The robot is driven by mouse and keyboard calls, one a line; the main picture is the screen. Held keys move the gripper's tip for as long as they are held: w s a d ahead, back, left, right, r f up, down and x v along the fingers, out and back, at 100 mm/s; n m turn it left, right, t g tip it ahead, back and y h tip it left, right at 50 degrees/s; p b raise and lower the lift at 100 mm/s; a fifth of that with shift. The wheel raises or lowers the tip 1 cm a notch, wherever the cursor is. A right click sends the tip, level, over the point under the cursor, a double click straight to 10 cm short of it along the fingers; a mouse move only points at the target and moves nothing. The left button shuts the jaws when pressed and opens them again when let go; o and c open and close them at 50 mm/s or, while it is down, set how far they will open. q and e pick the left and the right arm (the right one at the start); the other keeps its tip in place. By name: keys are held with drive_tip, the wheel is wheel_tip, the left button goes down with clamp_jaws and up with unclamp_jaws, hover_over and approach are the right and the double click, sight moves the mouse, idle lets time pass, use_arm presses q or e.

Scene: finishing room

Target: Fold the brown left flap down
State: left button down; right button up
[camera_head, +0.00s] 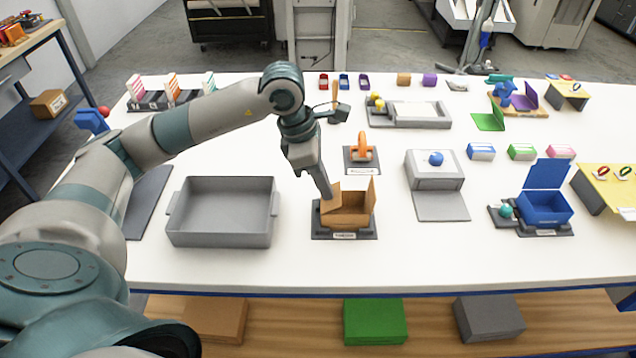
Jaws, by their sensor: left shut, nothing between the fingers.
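A small open brown box (346,218) sits on a dark base plate with a label, near the middle front of the white table. Its right flap (371,194) stands up. On its left side, the brown left flap (328,207) shows just under my left gripper (327,194). The gripper is shut and empty, pointing down at the box's left edge. Its tip is at or very near the flap; I cannot tell whether they touch. The gripper hides part of that flap, so its exact angle is unclear. My right gripper is not in view.
A large grey tray (221,241) stands left of the box. An orange-handled piece (361,151) sits just behind it. A grey box with a blue ball (435,159) and an open blue box (546,208) are to the right. The table in front of the box is clear.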

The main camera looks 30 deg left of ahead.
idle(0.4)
use_arm(q)
drive_tip(key=shift+w+d+f+b, duration=0.3)
drive_tip(key=shift+f+b, duration=0.15)
drive_tip(key=shift+b, duration=0.15)
drive_tip(key=shift+s+a+f, duration=0.1)
drive_tip(key=shift+f, duration=0.05)
drive_tip(key=shift+f, duration=0.1)
